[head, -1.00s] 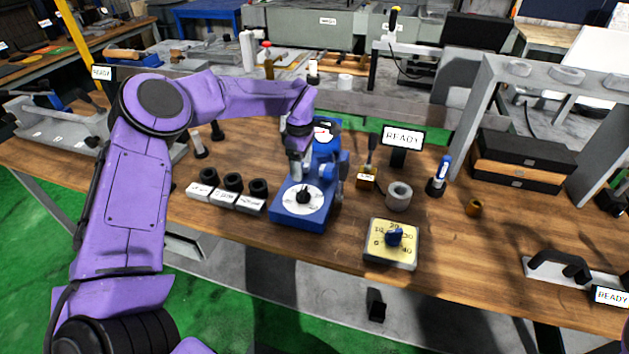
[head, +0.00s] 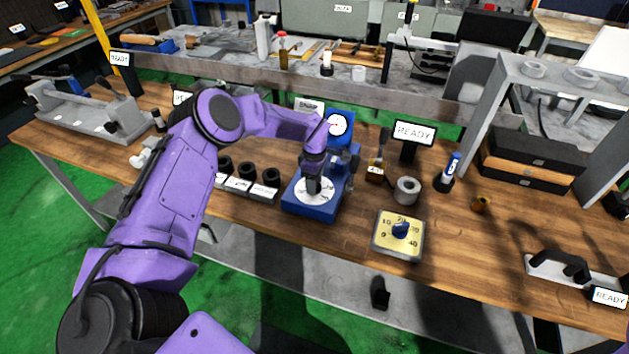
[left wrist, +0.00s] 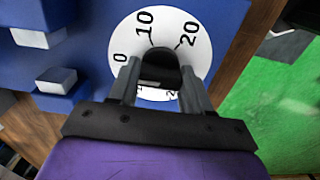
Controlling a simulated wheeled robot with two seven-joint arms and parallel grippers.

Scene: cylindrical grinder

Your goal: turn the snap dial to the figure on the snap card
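A white round dial (head: 301,190) with black figures lies on a blue stand (head: 296,206). In the left wrist view the dial (left wrist: 192,28) shows 0, 10 and 20, with more figures partly hidden. Its black knob (left wrist: 158,66) is at the centre. My left gripper (head: 313,186) is down at the knob. In the left wrist view my gripper's fingers (left wrist: 160,84) stand on either side of the knob; I cannot tell whether they press on it. A white card (head: 309,105) behind the stand seems to read SNAP; its lower part is hidden by my arm. My right gripper is not in view.
A yellow dial plate (head: 384,241) with a blue knob lies to the right. A round gauge (head: 338,124) tops the blue stand. Black rings on labelled blocks (head: 264,192) are at its left. A grey ring (head: 407,190) and a READY screen (head: 414,132) stand to the right.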

